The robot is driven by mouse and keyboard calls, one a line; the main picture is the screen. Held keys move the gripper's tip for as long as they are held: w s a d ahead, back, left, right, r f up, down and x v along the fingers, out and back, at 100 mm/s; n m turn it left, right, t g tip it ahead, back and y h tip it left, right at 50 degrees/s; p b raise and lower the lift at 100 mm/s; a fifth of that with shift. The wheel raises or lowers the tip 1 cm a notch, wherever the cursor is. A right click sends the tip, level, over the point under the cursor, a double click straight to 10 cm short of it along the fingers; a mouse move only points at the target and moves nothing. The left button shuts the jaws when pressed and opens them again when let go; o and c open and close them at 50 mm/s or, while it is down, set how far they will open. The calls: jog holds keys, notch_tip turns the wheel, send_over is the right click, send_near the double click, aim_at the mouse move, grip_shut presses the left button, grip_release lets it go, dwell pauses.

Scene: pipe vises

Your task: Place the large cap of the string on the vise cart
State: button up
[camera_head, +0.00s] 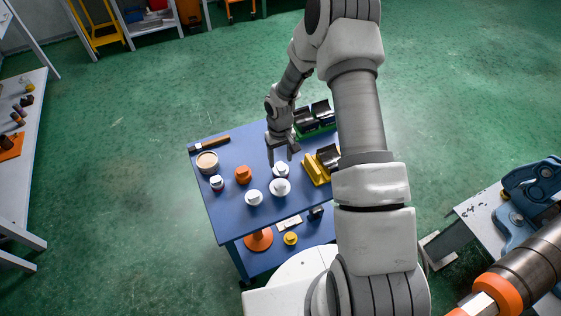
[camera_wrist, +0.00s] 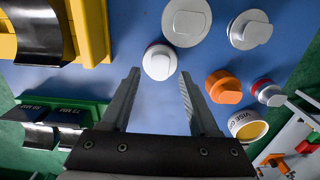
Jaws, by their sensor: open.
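Several caps stand on the blue vise cart (camera_head: 225,215). The largest-looking white cap (camera_head: 280,188) is near the cart's middle; it shows at the top of the wrist view (camera_wrist: 187,18). A smaller white cap (camera_head: 281,170) with a dark reddish rim is just behind it; in the wrist view (camera_wrist: 159,62) it lies just past and between my fingertips. Another white cap (camera_head: 254,197) is to the left. My gripper (camera_head: 282,161) is open and empty above the cart, close to the smaller cap. I cannot tell whether it touches it. No string is recognisable.
An orange cap (camera_head: 243,175), a red-and-white cap (camera_head: 217,183) and a round tub (camera_head: 207,162) stand at the cart's left, near a hammer (camera_head: 209,144). A yellow holder (camera_head: 317,169) and a green holder (camera_head: 314,126) with dark pieces stand at the right. The cart's front left is clear.

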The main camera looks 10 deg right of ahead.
notch_tip(320, 180, up, 10)
notch_tip(320, 180, up, 12)
jog(key=t+h, duration=0.1)
send_over(280, 165)
jog(key=s+d, duration=0.1)
jog(key=s, duration=0.2)
jog(key=s+r+t, duration=0.2)
jog(key=s+r, duration=0.3)
jog(key=r, duration=0.4)
jog(key=s+r+m+t, duration=0.1)
jog(key=s+r, duration=0.4)
jog(key=s, duration=0.3)
jog(key=s+r+m+t+y, duration=0.1)
jog(key=s+r, duration=0.3)
jog(key=s, duration=0.5)
jog(key=shift+r+t, duration=0.35)
jog(key=shift+t, duration=0.05)
jog(key=shift+a, duration=0.1)
